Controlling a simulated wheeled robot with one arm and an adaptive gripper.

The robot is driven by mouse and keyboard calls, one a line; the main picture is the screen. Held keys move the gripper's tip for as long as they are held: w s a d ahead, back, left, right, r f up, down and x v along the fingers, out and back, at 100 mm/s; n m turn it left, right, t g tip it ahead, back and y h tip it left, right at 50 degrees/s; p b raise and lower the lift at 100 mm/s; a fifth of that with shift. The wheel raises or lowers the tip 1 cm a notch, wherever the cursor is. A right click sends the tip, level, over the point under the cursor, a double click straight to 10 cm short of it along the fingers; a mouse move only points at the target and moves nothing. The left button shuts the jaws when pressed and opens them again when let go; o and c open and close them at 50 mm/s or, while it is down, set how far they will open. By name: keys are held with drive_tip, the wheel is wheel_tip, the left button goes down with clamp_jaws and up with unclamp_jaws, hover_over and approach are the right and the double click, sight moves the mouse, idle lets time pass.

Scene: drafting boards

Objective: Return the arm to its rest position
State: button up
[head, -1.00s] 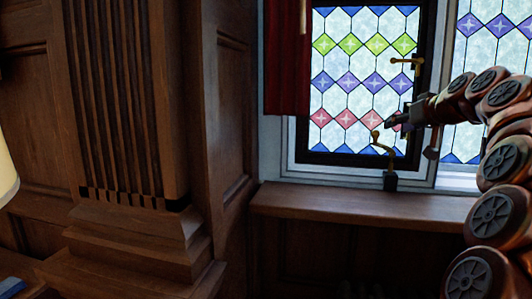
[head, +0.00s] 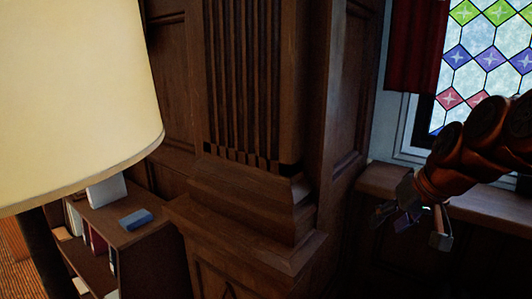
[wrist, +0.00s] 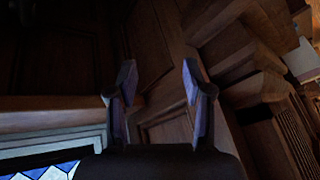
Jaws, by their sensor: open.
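My gripper (head: 388,216) shows at the right of the head view, at the end of my copper-coloured arm, in front of the wooden window sill and panelling. In the wrist view my gripper (wrist: 157,85) has its two fingers spread apart, with nothing between them but wood panelling behind. It is open and empty. The rest of my arm runs off the right edge of the head view.
A large cream lampshade (head: 75,95) fills the upper left. Below it stands a low bookshelf (head: 125,232) with a blue book (head: 135,219) on top. A fluted wooden pillar (head: 250,195) stands mid-view. A stained-glass window (head: 470,75) and red curtain (head: 413,45) are at right.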

drive_tip(key=s+a+f+g+h, duration=0.1)
drive_tip(key=s+a+f+g, duration=0.1)
drive_tip(key=s+f, duration=0.4)
drive_tip(key=s+a+f+g, duration=0.2)
drive_tip(key=s+f, duration=0.4)
drive_tip(key=s, duration=0.6)
drive_tip(key=s+a+f+g+h, duration=0.1)
drive_tip(key=s+a+f+g, duration=0.2)
drive_tip(key=s+f, duration=0.4)
drive_tip(key=s, duration=0.2)
drive_tip(key=shift+s+h, duration=0.3)
drive_tip(key=shift+s, duration=0.1)
